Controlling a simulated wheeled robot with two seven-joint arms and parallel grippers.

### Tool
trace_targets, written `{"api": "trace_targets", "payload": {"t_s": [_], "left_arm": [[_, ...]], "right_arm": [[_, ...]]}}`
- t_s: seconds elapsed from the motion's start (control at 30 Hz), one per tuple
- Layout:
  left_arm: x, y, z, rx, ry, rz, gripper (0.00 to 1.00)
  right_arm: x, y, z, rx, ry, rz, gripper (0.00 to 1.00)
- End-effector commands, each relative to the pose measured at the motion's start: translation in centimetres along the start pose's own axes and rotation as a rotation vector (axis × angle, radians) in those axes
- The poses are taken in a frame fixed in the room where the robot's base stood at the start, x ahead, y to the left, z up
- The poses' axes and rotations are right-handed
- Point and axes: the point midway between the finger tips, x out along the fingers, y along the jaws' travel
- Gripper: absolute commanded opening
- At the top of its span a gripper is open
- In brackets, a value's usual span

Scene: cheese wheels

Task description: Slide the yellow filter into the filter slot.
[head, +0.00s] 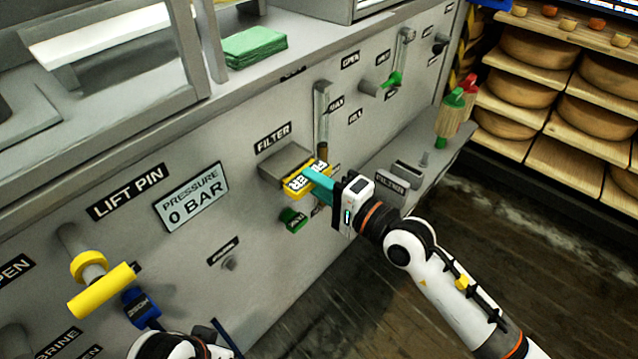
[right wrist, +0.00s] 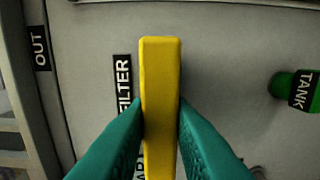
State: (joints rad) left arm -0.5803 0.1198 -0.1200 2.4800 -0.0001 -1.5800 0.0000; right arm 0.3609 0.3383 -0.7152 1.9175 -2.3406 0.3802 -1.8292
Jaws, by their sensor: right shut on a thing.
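The yellow filter (head: 296,190), with black lettering on a pale label, is at the front of the grey filter slot (head: 284,161), under the FILTER label (head: 273,137). I cannot tell whether its front edge is inside the slot. My right gripper (head: 318,183) is shut on the filter with its teal fingers. In the right wrist view the filter (right wrist: 160,85) stands between both fingers, and the panel's FILTER label (right wrist: 123,85) shows at its left. My left gripper (head: 222,338) shows only partly at the bottom edge, and its fingers are not clear.
A yellow handle (head: 102,290) sticks out at the lower left, with a blue hose tag (head: 140,308) beside it. A green knob (head: 292,219) is just below the filter. A grey ledge (head: 385,160) with a rectangular holder (head: 408,174) lies to the right.

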Motion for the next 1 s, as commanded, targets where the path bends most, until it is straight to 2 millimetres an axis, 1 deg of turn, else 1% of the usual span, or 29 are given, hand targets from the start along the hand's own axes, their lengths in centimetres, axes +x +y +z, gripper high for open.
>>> {"api": "trace_targets", "payload": {"t_s": [0.37, 0.4, 0.53, 0.87, 0.97, 1.0], "left_arm": [[0.1, 0.0, 0.0, 0.0, 0.0, 0.0, 0.0], [0.1, 0.0, 0.0, 0.0, 0.0, 0.0, 0.0], [0.1, 0.0, 0.0, 0.0, 0.0, 0.0, 0.0], [0.1, 0.0, 0.0, 0.0, 0.0, 0.0, 0.0], [0.0, 0.0, 0.0, 0.0, 0.0, 0.0, 0.0], [-0.1, 0.0, 0.0, 0.0, 0.0, 0.0, 0.0]], "right_arm": [[1.0, 0.1, 0.0, -0.001, 0.0, 0.001, 0.0], [1.0, 0.1, 0.0, -0.001, 0.0, 0.001, 0.23], [0.9, 0.1, 0.0, -0.001, 0.0, 0.001, 0.44], [0.7, 0.0, 0.0, -0.001, 0.0, -0.001, 0.45], [-0.3, -0.1, 0.0, 0.0, -0.001, -0.001, 0.45], [-0.9, -0.1, 0.0, -0.001, -0.001, -0.001, 0.45]]}}
